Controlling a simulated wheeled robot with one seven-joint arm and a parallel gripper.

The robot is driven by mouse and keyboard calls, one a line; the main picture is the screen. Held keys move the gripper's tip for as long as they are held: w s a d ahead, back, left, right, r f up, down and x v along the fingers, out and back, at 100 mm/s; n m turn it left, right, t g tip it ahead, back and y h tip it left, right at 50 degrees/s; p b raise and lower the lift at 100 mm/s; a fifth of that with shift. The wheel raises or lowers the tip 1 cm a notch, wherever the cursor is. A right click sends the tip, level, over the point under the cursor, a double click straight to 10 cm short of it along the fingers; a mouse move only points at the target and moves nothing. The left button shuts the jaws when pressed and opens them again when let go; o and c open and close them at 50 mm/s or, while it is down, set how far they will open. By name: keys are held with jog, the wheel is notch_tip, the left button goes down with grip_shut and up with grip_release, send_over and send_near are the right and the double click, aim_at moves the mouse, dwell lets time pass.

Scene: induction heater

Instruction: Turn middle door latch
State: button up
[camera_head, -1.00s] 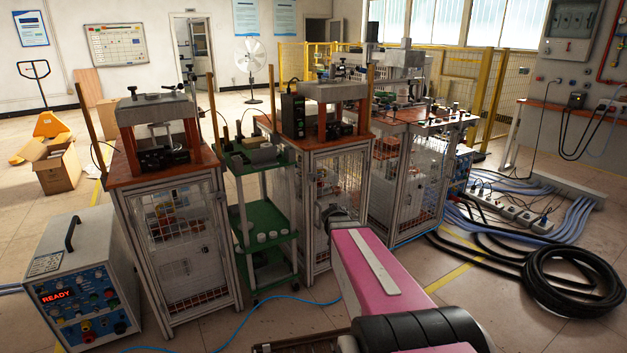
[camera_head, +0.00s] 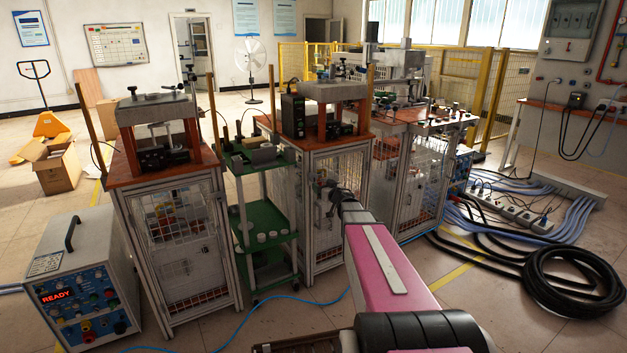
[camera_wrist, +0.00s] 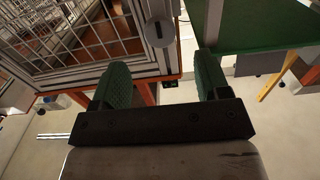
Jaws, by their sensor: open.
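The middle cabinet (camera_head: 304,235) stands in the head view with a wire-mesh door in a grey metal frame. In the wrist view the mesh door (camera_wrist: 82,35) fills the upper left. A round grey latch knob (camera_wrist: 158,31) sits on the frame at the door's edge. My gripper (camera_wrist: 162,70) is open and empty. Its two green fingers are spread apart, with the knob beyond them and between their lines; I see no contact. In the head view my arm reaches to the front of this cabinet, and the latch cannot be made out there.
A green shelf trolley (camera_head: 267,222) stands left of the middle cabinet; a green shelf (camera_wrist: 260,25) shows at the wrist view's right. Another cabinet (camera_head: 180,240) stands further left. A blue cable (camera_head: 300,300) and a black hose coil (camera_head: 572,282) lie on the floor.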

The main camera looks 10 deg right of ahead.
aim_at(314, 178)
jog(key=x, duration=0.8)
jog(key=shift+w, duration=0.3)
jog(key=shift+c, duration=0.3)
jog(key=c, duration=0.8)
